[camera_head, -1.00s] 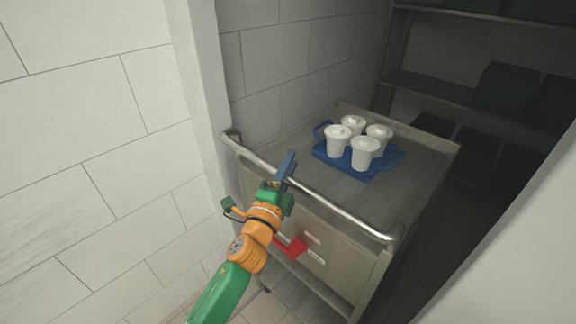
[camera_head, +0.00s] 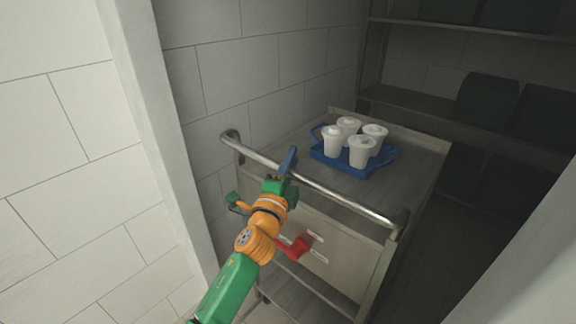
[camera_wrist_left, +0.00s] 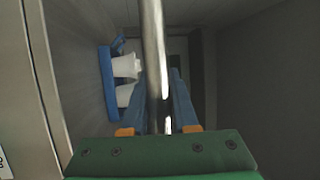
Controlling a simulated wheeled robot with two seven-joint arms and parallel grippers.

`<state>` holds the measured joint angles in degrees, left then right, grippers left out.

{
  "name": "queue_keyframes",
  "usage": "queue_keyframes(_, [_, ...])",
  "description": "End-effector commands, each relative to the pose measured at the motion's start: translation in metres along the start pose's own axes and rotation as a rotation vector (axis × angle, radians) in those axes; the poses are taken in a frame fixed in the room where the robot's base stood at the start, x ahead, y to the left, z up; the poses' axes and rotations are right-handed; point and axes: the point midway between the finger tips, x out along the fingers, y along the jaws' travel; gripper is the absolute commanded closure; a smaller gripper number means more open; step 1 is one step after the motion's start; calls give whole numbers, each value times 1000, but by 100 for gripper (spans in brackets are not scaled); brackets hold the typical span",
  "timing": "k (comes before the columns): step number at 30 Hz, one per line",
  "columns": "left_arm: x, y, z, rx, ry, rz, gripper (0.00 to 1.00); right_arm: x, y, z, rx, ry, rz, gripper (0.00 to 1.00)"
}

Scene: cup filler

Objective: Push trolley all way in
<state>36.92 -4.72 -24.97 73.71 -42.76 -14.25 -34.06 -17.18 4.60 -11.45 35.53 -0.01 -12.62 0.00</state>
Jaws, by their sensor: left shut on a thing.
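The metal trolley (camera_head: 342,252) stands in the opening of a dim storage room, its push handle (camera_head: 347,199) facing me. On its top is a blue tray (camera_head: 346,168) with several white lidded cups (camera_head: 362,152). My left gripper (camera_head: 287,166) is shut on the handle, left of its middle. In the left wrist view the handle bar (camera_wrist_left: 155,65) runs between the blue fingers, with the blue tray (camera_wrist_left: 106,85) and white cups (camera_wrist_left: 124,68) to the left. My right gripper is not in view.
A white tiled wall with a pale corner edge (camera_head: 165,130) stands close at the left of the trolley. A pale wall or door edge (camera_head: 530,245) is at the lower right. Dark shelves (camera_head: 430,105) with boxes (camera_head: 487,100) fill the back.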

Motion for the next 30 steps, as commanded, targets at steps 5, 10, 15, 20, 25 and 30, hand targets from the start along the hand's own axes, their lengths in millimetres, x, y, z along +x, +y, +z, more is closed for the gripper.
queue_keyframes(5, [0,0,-1,-1,1,1,100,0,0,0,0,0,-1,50])
queue_keyframes(10, [0,0,-1,-1,1,1,100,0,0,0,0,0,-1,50])
queue_keyframes(15, [0,0,0,-1,0,0,43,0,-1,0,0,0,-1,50])
queue_keyframes(20, [0,0,0,0,0,1,43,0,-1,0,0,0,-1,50])
queue_keyframes(25, [-7,0,0,0,-1,1,43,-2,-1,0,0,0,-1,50])
queue_keyframes(30, [-35,0,0,0,0,1,43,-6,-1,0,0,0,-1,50])
